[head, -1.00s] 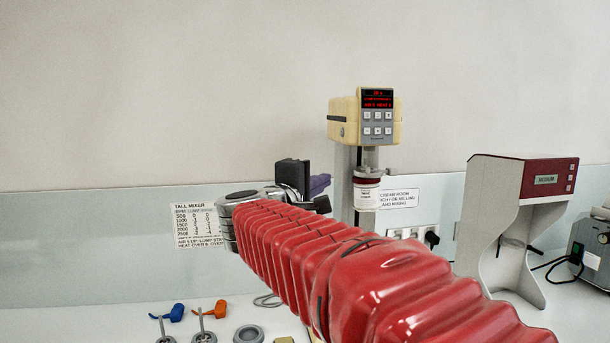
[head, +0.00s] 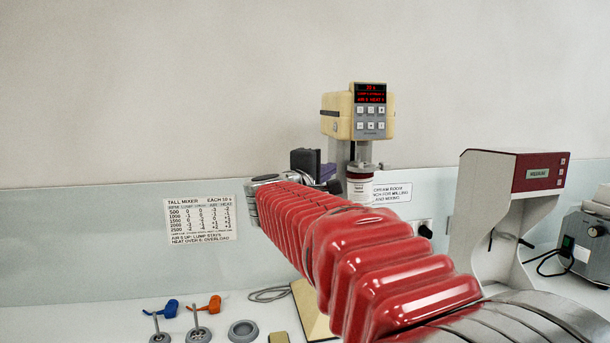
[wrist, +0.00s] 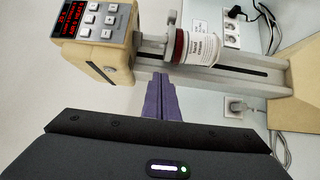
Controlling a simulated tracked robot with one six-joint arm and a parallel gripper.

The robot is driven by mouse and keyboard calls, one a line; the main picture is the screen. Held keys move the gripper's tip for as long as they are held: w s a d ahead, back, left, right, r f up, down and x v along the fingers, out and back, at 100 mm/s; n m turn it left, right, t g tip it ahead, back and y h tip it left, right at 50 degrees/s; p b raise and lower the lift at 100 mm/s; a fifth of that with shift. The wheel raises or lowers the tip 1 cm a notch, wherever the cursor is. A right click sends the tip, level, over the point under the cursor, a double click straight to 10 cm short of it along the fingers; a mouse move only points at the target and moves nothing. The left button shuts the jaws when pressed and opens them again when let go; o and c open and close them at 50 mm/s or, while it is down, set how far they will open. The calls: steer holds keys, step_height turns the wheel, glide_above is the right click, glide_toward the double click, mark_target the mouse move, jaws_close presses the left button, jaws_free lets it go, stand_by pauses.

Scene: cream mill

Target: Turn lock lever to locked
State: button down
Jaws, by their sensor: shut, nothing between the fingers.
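The tall mixer's cream head (head: 358,112) with a red display stands on a grey column right of my gripper (head: 328,172). A white labelled jar (head: 360,187) with a dark red band hangs below the head. In the wrist view the mixer lies sideways, with its head (wrist: 95,42) at upper left and the jar (wrist: 200,43) near the top. My gripper's purple fingers (wrist: 161,82) are shut and empty, pointing at the column (wrist: 215,75) between head and base. The fingertips overlap the column's edge in this view; contact cannot be told. I cannot make out the lock lever clearly.
A red-topped grey machine (head: 510,205) stands right of the mixer. Cables run near the wall sockets. The wall left of the mixer carries a printed chart (head: 200,220).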

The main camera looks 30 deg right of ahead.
mark_target(348, 169)
steer(key=shift+s+d, duration=0.2)
steer(key=shift+d, duration=0.65)
steer(key=shift+s+d, duration=0.25)
steer(key=shift+d, duration=0.55)
steer(key=shift+s+d, duration=0.2)
steer(key=shift+d, duration=0.65)
